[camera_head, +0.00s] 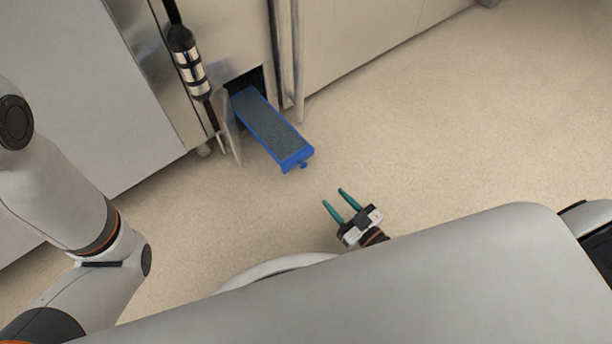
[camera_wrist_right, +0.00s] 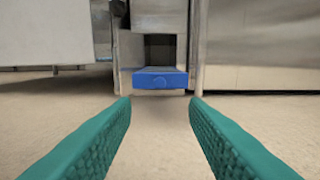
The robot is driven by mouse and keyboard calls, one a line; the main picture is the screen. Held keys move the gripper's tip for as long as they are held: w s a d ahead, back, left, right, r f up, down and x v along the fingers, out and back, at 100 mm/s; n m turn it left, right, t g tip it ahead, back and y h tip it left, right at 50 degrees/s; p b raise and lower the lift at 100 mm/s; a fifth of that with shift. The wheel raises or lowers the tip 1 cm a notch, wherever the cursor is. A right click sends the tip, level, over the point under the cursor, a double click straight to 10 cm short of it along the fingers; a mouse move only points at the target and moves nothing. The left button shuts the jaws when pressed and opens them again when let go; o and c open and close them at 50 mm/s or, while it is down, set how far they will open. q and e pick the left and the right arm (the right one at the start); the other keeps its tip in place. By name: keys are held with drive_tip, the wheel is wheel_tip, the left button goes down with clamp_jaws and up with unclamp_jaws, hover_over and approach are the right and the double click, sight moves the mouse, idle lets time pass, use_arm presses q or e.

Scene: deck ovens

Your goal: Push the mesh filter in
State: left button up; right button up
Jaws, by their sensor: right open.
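The mesh filter (camera_head: 271,129) is a long blue frame with a grey mesh top. It sticks far out of a dark slot (camera_head: 243,82) low in the steel unit, and its inner end is hidden in there. In the right wrist view its blue front face (camera_wrist_right: 160,78) shows straight ahead, between the fingers. My right gripper (camera_head: 337,202) has green fingers, is open and empty, and points toward the filter's front end with a gap between them. My left arm comes in at the left of the head view, but its gripper is out of view.
A small open door (camera_head: 231,136) stands beside the slot on the left. A vertical bar (camera_head: 298,62) runs close to the slot's right side. A black-and-steel handle-like part (camera_head: 187,60) hangs at the upper left. The beige floor (camera_head: 430,130) to the right is clear.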

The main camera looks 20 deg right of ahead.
sight(304, 167)
drive_tip(key=b+x, duration=0.5)
drive_tip(key=x, duration=0.5)
drive_tip(key=shift+w+a+f, duration=0.1)
drive_tip(key=shift+w+a, duration=0.05)
drive_tip(key=shift+w, duration=0.25)
drive_tip(key=shift+w+a, duration=0.2)
drive_tip(key=shift+w, duration=0.3)
clamp_jaws()
